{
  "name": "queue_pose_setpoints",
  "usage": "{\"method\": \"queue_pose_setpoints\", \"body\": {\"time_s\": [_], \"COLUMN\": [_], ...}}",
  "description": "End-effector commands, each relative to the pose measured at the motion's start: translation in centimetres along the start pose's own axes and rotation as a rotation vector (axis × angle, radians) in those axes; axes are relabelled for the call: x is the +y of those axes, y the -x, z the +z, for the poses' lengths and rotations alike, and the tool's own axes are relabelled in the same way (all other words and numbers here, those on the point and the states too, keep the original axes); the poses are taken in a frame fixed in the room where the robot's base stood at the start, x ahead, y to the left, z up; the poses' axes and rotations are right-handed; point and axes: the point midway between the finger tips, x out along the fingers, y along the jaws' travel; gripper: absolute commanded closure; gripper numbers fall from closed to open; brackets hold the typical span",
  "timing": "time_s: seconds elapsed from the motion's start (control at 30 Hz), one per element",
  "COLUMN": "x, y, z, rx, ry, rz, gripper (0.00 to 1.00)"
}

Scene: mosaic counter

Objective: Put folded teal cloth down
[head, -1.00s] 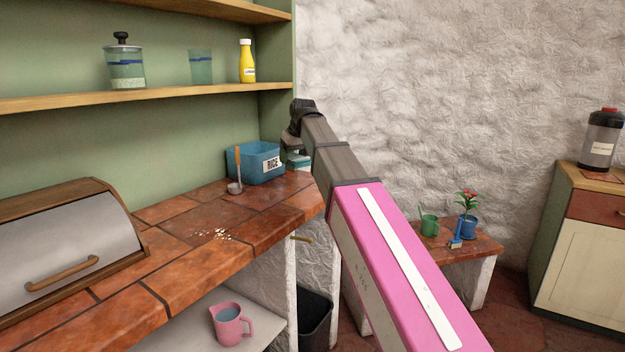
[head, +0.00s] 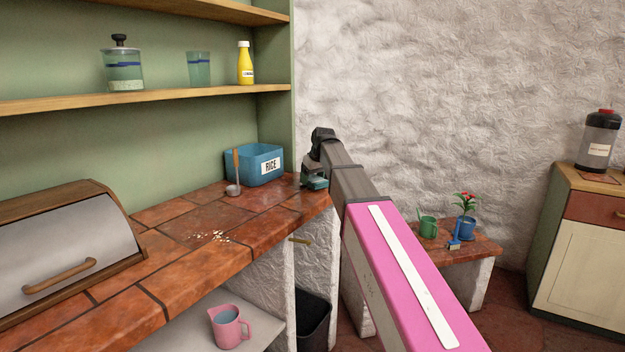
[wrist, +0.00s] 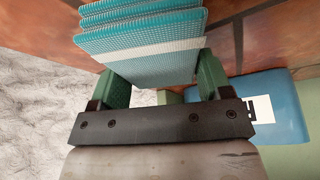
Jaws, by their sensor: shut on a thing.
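The folded teal cloth (wrist: 140,55), with a pale stripe, is between the two green fingers of my gripper (wrist: 165,75) in the wrist view. My gripper is shut on it. In the head view my gripper (head: 315,183) is at the right end of the tiled counter (head: 205,212), to the right of the blue rice box. The cloth is mostly hidden there behind my gripper and arm. I cannot tell whether the cloth touches the counter.
The blue rice box (head: 262,162) stands close by on the counter, with a ladle (head: 235,175) to its left. White crumbs (head: 215,237) lie mid-counter. A bread box (head: 75,250) fills the left. The rough white wall (head: 420,90) is behind my arm.

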Motion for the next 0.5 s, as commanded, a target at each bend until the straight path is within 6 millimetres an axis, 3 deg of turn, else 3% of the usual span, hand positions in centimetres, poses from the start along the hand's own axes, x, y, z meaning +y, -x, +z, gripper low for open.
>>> {"method": "queue_pose_setpoints", "body": {"time_s": [0.4, 0.43, 0.5], "x": [-0.02, -0.02, -0.03], "y": [-0.71, -0.68, -0.66], "z": [0.29, 0.27, 0.26], "rx": [0.000, 0.000, 0.000], "ry": [0.000, 0.000, 0.000], "rz": [0.000, 0.000, 0.000], "gripper": [0.47, 0.19, 0.03]}}
